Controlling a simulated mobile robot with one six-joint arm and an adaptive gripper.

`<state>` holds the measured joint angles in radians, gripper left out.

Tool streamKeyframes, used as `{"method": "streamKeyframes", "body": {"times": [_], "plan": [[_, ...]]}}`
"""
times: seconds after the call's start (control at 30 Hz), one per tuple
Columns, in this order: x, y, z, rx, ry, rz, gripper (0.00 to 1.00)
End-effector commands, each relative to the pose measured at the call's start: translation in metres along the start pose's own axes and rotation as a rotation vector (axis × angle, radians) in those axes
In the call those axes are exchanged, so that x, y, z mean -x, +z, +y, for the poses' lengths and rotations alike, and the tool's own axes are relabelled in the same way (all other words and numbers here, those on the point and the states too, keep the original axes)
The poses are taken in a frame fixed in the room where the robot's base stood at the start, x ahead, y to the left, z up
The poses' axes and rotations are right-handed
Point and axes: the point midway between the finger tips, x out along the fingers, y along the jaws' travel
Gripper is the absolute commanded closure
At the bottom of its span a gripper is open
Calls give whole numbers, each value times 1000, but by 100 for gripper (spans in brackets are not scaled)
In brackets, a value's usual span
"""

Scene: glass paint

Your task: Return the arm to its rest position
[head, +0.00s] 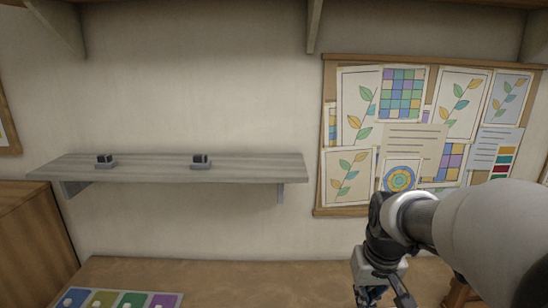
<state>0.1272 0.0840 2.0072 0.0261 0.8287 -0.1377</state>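My arm comes in from the right edge of the head view and reaches toward the lower right. My gripper (384,294) hangs at its end, pointing down, near the bottom edge of the picture. It is above or in front of the brown work surface (230,275). The fingertips are small and partly cut off by the frame, so I cannot tell whether they are open or shut. I see nothing clearly held.
A grey wall shelf (250,170) carries two small dark blocks on grey bases, one left (105,160) and one right (201,160). A pinboard (318,205) with papers is behind my arm. A colored card (120,298) lies lower left, beside a wooden cabinet (35,240).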

Motion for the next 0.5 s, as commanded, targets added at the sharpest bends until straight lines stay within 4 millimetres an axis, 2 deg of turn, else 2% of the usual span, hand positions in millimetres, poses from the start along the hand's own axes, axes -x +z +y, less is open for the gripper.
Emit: {"method": "streamKeyframes", "body": {"times": [0.03,0.23,0.5], "plan": [[5,16,-6,3,1,21,100],[24,79,-25,4,2,76,100],[21,161,-41,5,-1,144,100]]}}
